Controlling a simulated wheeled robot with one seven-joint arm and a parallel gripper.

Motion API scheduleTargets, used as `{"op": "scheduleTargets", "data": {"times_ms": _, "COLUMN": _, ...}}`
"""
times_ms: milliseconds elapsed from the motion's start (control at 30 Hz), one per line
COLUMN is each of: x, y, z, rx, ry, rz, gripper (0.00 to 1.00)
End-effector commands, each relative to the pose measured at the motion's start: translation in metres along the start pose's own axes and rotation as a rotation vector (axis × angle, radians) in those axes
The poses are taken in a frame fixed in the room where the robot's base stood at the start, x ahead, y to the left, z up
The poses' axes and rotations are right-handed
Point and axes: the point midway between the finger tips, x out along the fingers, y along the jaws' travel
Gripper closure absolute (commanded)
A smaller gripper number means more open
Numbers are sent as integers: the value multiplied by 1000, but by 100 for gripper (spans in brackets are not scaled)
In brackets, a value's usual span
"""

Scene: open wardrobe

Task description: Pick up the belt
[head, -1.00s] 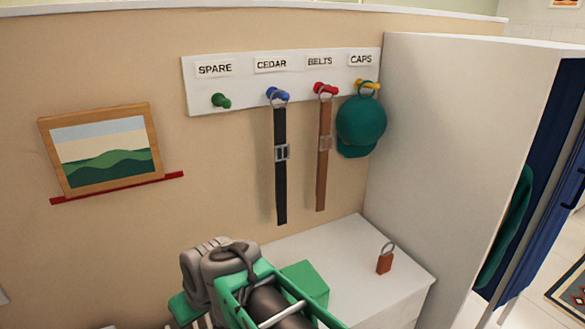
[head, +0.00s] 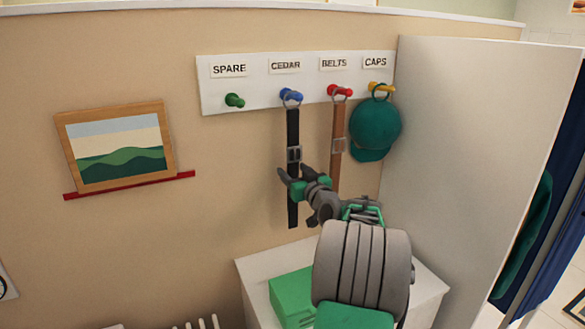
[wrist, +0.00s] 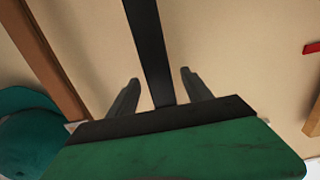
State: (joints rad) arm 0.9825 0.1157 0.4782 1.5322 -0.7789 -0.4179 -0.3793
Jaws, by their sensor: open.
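A black belt (head: 293,130) with a silver buckle hangs by a ring from the blue peg under the CEDAR label. A brown belt (head: 339,125) hangs from the red peg under the BELTS label. My gripper (head: 292,174) is open at the black belt, just below its buckle, and hides part of the strap. In the wrist view the black strap (wrist: 147,45) runs between the two spread fingers (wrist: 158,78), with gaps on both sides. I cannot tell how deep the strap lies between them. The brown belt (wrist: 45,60) is at the left there.
A teal cap (head: 374,125) hangs from the yellow peg beside the brown belt. The green peg (head: 235,101) is empty. A white wardrobe side panel (head: 455,150) stands at the right. A green box (head: 292,297) sits on the white cabinet below. A framed picture (head: 117,145) is at the left.

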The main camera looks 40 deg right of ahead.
Motion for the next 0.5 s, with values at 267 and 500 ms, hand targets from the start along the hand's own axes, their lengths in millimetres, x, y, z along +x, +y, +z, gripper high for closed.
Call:
{"op": "scheduleTargets", "data": {"times_ms": 267, "x": 8, "y": 0, "z": 1, "rx": 0, "ry": -1, "rz": 1, "gripper": 42}}
{"op": "scheduleTargets", "data": {"times_ms": 500, "x": 8, "y": 0, "z": 1, "rx": 0, "ry": -2, "rz": 0, "gripper": 61}}
